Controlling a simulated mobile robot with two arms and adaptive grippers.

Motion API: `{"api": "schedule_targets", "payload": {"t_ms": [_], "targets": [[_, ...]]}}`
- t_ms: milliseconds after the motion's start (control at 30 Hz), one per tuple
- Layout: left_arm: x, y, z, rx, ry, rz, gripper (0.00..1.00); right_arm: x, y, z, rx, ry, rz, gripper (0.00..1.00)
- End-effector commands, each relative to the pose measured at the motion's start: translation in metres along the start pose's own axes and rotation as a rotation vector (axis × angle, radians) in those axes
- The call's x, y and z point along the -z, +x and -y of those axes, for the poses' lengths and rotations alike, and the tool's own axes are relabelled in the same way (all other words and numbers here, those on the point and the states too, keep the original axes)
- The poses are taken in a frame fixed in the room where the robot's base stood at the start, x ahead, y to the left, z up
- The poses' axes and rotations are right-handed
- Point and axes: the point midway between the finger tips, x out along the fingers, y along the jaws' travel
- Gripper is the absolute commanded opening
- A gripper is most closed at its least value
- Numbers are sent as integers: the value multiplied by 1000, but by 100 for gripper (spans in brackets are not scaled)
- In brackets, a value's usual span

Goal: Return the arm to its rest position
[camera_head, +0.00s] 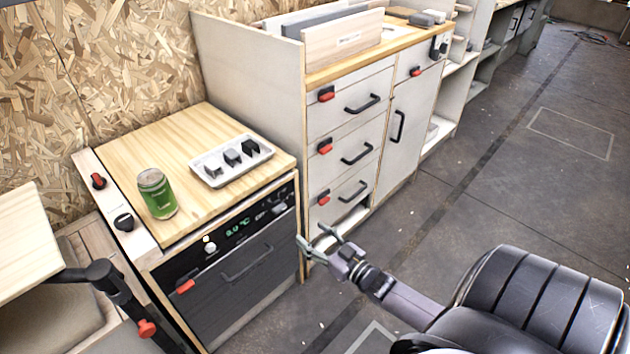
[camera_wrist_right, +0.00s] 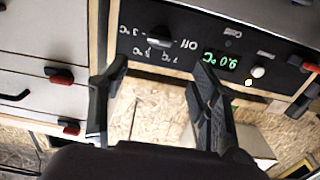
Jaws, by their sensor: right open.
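My right gripper (camera_head: 321,241) is open and empty in the head view, in front of the cabinet near the right edge of the fridge front. Its two fingers (camera_wrist_right: 160,95) are spread apart in the right wrist view, with nothing between them. My right arm reaches in from the lower right. My left gripper is not in view.
A fridge (camera_head: 235,270) with a display and handle stands below a wooden top (camera_head: 120,140). On top are a green can (camera_head: 157,193) and a white tray (camera_head: 212,184) with small dark and grey blocks. Drawers (camera_head: 350,115) stand behind; the floor (camera_head: 480,170) at right is clear.

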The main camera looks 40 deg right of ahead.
Motion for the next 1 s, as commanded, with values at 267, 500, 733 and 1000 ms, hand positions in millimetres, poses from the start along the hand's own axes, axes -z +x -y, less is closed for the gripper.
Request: {"api": "schedule_targets", "payload": {"t_ms": [267, 500, 733, 1000], "targets": [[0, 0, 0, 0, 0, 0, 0, 0, 0, 0, 0, 0, 0, 57], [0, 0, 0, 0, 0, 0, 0, -1, 0, 0, 0, 0, 2, 57], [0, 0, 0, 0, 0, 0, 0, -57, -13, 30, -31, 0, 223, 57], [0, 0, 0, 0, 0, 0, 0, -169, -93, 116, -32, -39, 805, 57]]}}
